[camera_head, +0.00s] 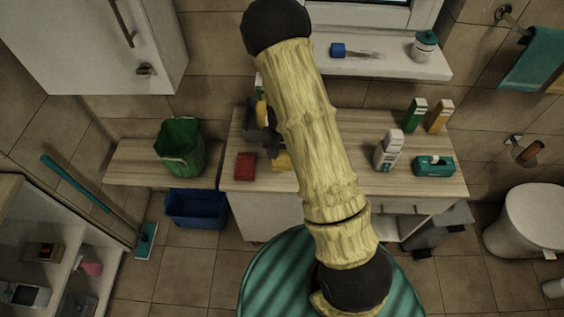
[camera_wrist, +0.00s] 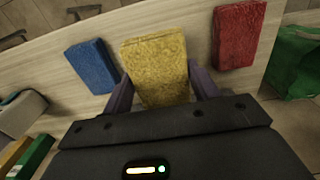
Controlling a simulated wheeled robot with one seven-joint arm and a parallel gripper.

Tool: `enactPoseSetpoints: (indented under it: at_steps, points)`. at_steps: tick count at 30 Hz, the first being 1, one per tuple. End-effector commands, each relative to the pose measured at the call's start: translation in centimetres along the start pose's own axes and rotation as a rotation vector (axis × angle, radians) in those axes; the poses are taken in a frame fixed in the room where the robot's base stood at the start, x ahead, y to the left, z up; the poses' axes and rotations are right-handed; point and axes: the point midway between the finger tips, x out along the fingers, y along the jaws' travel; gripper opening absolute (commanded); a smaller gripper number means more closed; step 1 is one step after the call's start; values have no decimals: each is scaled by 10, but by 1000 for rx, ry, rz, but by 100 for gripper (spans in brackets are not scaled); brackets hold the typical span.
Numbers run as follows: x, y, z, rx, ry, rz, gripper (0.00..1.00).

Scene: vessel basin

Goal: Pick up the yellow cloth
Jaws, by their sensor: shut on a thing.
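The yellow cloth (camera_wrist: 157,68) is a folded, textured block. In the wrist view it sits between the two fingers of my gripper (camera_wrist: 160,92), which is shut on it. In the head view a small part of the yellow cloth (camera_head: 283,161) shows below my gripper (camera_head: 272,148), over the wooden counter; my arm hides the rest. I cannot tell whether the cloth touches the counter.
A red cloth (camera_head: 245,166) lies left of the yellow one in the head view. A blue cloth (camera_wrist: 92,66) lies on the other side. A green bag (camera_head: 181,147), white bottles (camera_head: 388,150) and a teal tissue box (camera_head: 433,166) stand farther out.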

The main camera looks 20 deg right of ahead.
Motion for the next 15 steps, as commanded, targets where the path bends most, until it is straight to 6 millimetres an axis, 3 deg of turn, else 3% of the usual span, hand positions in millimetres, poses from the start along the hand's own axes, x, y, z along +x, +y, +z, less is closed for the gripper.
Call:
enactPoseSetpoints:
  at_steps: [6,15]
  points:
    - [-23,-1,0,-1,1,-1,37]
    - [-25,0,0,0,0,0,37]
